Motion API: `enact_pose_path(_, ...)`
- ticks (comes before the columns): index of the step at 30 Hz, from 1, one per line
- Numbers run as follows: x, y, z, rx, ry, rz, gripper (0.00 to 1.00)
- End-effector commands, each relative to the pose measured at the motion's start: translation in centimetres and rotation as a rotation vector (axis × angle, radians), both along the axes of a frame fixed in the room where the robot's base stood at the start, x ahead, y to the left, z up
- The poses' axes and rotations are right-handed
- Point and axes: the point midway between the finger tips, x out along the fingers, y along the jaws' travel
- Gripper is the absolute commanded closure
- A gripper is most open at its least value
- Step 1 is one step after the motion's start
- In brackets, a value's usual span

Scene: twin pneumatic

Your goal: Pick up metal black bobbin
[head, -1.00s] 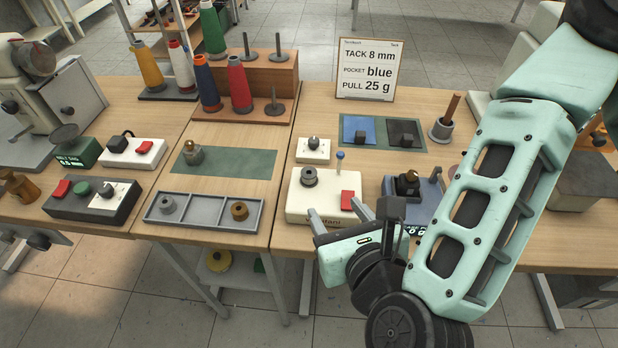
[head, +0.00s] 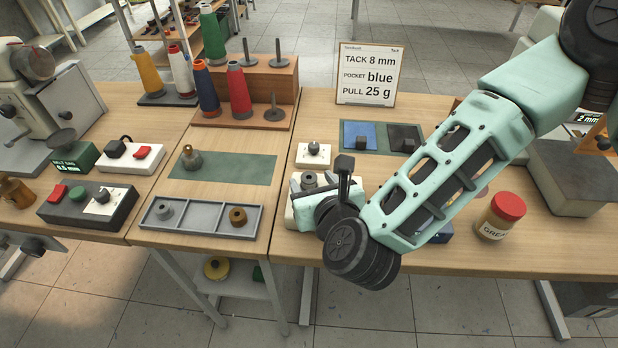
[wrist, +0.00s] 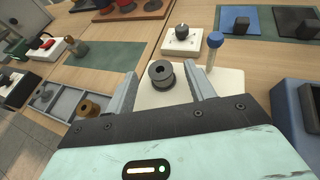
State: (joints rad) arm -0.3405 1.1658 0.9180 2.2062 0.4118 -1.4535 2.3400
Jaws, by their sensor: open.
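A dark metal bobbin (wrist: 161,72) sits on a white machine (wrist: 228,87) in the wrist view. In the head view the bobbin (head: 309,179) is partly visible beside my gripper (head: 321,174). My gripper is open and empty. In the wrist view the bobbin shows in the gap between my two fingers, apart from both as far as I can see. In the head view my gripper and arm hide most of the white machine.
A blue-knobbed post (wrist: 215,40) stands close right of the bobbin. A grey tray (head: 222,223) holding a grey and a brown bobbin lies to the left. A red-lidded jar (head: 500,216) stands at right. A sign (head: 371,75) stands at the back.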

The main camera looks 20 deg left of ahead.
Motion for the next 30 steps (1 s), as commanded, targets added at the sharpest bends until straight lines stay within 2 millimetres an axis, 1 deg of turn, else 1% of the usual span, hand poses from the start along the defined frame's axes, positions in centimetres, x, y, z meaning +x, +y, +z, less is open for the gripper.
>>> enact_pose_path(3, 1.4, 1.0, -0.7, 0.000, -0.001, -0.002, 0.46)
enact_pose_path(7, 2.3, 1.7, -1.3, 0.000, -0.001, -0.001, 0.46)
enact_pose_path(15, 2.5, 1.8, -1.4, 0.000, 0.000, 0.001, 0.46)
enact_pose_path(17, 2.5, 1.8, -1.4, 0.000, 0.000, 0.001, 0.63)
enact_pose_path(18, 2.5, 1.8, -1.4, 0.000, 0.000, 0.001, 0.74)
enact_pose_path(20, 2.5, 1.8, -1.4, 0.001, -0.001, 0.000, 0.91)
enact_pose_path(21, 2.5, 1.8, -1.4, 0.001, -0.001, 0.000, 0.94)
enact_pose_path(30, 2.5, 1.8, -1.1, 0.001, -0.002, 0.000, 0.94)
